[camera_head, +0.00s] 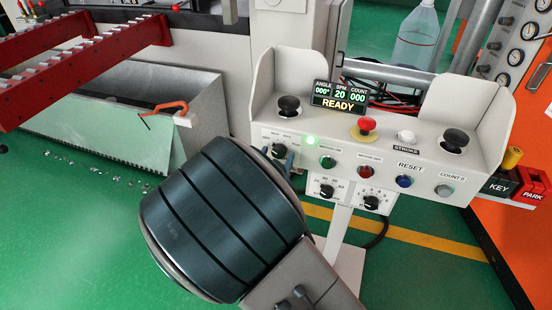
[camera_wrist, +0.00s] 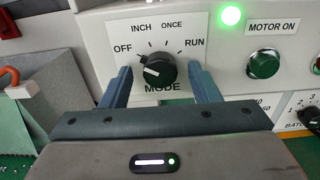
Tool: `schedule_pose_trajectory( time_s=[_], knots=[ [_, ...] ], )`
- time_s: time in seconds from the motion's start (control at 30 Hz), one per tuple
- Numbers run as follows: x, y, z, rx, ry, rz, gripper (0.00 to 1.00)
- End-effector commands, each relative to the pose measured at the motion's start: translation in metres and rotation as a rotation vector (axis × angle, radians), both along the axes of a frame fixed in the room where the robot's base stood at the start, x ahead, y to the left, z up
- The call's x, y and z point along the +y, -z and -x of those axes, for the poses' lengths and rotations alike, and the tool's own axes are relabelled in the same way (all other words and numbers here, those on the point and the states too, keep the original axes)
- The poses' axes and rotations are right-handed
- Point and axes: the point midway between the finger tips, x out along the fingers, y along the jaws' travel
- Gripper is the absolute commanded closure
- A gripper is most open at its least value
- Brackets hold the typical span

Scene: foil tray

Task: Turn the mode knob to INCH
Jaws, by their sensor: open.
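The black mode knob (camera_wrist: 159,69) is on a white plate with the labels OFF, INCH, ONCE and RUN above it and MODE below. Its white pointer mark is on the left side, towards OFF. My gripper (camera_wrist: 160,75) is open, with one blue-grey finger on each side of the knob and a visible gap on both sides.
The control panel (camera_head: 400,160) has a red mushroom button (camera_head: 367,124), a green button (camera_head: 327,162) and other buttons close by on the right. A lit green lamp (camera_wrist: 231,16) is right of the mode plate. The display (camera_head: 339,96) reads READY. Smaller knobs sit below.

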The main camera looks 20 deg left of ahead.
Motion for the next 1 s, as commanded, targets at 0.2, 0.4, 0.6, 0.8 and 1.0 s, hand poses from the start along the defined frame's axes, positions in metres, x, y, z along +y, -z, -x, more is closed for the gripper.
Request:
schedule_pose_trajectory(
  time_s=[0.2, 0.4, 0.6, 0.8, 1.0],
  knots=[
    [-0.0002, 0.0000, 0.0001, 0.000, 0.001, 0.000, 0.78],
    [-0.0002, 0.0001, 0.0002, 0.000, 0.001, -0.002, 0.89],
    [-0.0004, 0.0009, 0.0000, -0.003, 0.001, -0.042, 0.89],
    [-0.0008, 0.0023, -0.0001, -0.012, 0.002, -0.155, 0.89],
    [-0.0010, 0.0037, -0.0003, -0.025, 0.003, -0.313, 0.89]
  ],
)
